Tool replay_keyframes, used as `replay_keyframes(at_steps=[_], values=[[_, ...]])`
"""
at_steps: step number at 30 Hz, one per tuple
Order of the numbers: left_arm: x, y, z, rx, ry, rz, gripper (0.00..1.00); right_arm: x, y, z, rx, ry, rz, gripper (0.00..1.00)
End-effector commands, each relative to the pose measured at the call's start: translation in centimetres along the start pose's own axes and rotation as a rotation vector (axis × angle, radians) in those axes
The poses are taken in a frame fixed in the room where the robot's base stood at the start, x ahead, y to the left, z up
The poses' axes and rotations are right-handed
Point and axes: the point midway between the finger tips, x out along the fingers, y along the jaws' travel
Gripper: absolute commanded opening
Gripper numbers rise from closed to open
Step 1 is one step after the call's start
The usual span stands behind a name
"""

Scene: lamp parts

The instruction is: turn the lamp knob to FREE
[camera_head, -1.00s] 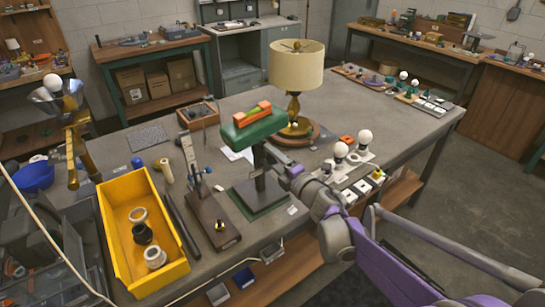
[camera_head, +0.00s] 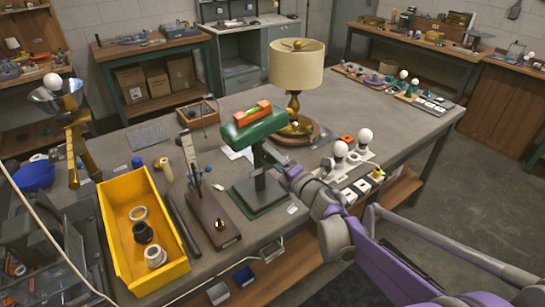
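A table lamp with a cream shade (camera_head: 296,69) and a brass stem (camera_head: 294,108) stands upright on a round wooden base (camera_head: 313,135) on the workbench. I cannot make out a knob or its FREE marking at this size. My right arm comes in from the lower right, and my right gripper (camera_head: 272,155) is beside the post of a green-topped stand (camera_head: 252,131), in front of the lamp base. Its fingertips are small and partly hidden, so I cannot tell whether they are open or touching anything. My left gripper is out of view.
A yellow bin (camera_head: 118,243) with several fittings is at the left. A block with white bulbs (camera_head: 340,149) and switches is right of the stand. A wooden board with a post (camera_head: 212,217) stands between bin and stand.

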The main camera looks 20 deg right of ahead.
Motion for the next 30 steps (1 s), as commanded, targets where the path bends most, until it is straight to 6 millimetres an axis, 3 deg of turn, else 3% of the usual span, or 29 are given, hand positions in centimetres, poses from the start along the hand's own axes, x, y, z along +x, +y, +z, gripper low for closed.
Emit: replay_keyframes(at_steps=[1, 3, 4, 14, 30], values=[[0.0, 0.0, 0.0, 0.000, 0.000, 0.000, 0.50, 0.0, 0.0, 0.0, 0.000, 0.000, 0.000, 0.70], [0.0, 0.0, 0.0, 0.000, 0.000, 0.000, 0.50, 0.0, 0.0, 0.0, 0.001, 0.000, 0.000, 0.83], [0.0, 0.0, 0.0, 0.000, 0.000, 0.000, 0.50, 0.0, 0.0, 0.0, 0.001, 0.000, 0.000, 0.84], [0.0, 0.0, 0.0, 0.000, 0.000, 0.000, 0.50, -0.4, 0.0, 0.0, 0.003, -0.001, 0.000, 0.84], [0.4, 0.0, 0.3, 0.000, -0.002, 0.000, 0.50, -9.6, 0.0, 0.1, 0.002, -0.002, 0.000, 0.84]])
